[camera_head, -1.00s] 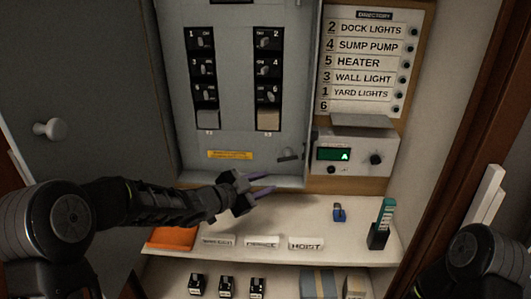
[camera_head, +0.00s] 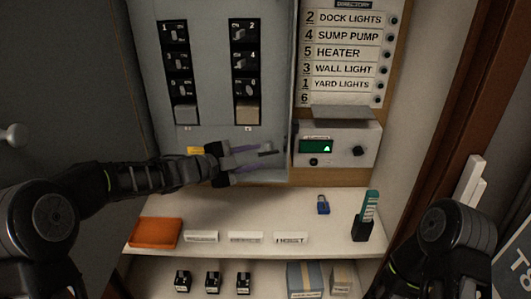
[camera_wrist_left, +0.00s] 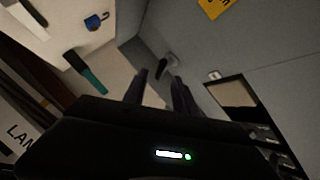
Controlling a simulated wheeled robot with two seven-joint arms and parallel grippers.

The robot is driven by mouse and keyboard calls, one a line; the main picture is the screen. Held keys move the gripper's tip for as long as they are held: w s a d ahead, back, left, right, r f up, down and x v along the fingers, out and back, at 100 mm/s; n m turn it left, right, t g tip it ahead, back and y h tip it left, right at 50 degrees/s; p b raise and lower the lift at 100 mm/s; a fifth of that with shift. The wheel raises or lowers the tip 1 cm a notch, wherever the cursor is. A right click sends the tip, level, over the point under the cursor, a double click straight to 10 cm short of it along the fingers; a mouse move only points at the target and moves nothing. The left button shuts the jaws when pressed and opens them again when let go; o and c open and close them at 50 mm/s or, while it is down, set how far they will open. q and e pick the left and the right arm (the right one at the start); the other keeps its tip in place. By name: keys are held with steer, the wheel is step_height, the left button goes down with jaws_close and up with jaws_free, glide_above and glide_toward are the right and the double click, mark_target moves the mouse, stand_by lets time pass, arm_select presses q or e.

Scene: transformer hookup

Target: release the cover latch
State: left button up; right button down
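The cover latch (camera_head: 268,152) is a small dark lever at the lower right of the grey panel cover (camera_head: 212,142). In the left wrist view the latch (camera_wrist_left: 163,68) shows just beyond my fingertips. My left gripper (camera_head: 256,158) is open, its two purple-grey fingers pointing right at the latch, one passing above and one below. In the left wrist view the gripper (camera_wrist_left: 160,90) has a clear gap between its fingers. Whether either finger touches the latch I cannot tell. My right arm shows at the lower right; its gripper does not show.
A control box (camera_head: 337,145) with a green display sits right of the panel. The panel door (camera_head: 60,90) stands open at left.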

mark_target(267, 153)
arm_select(q)
steer(key=x, duration=0.4)
steer(key=shift+w+d+p, duration=0.15)
steer(key=shift+d+p, duration=0.05)
steer(key=shift+p, duration=0.1)
steer(key=shift+c, duration=0.3)
jaws_close()
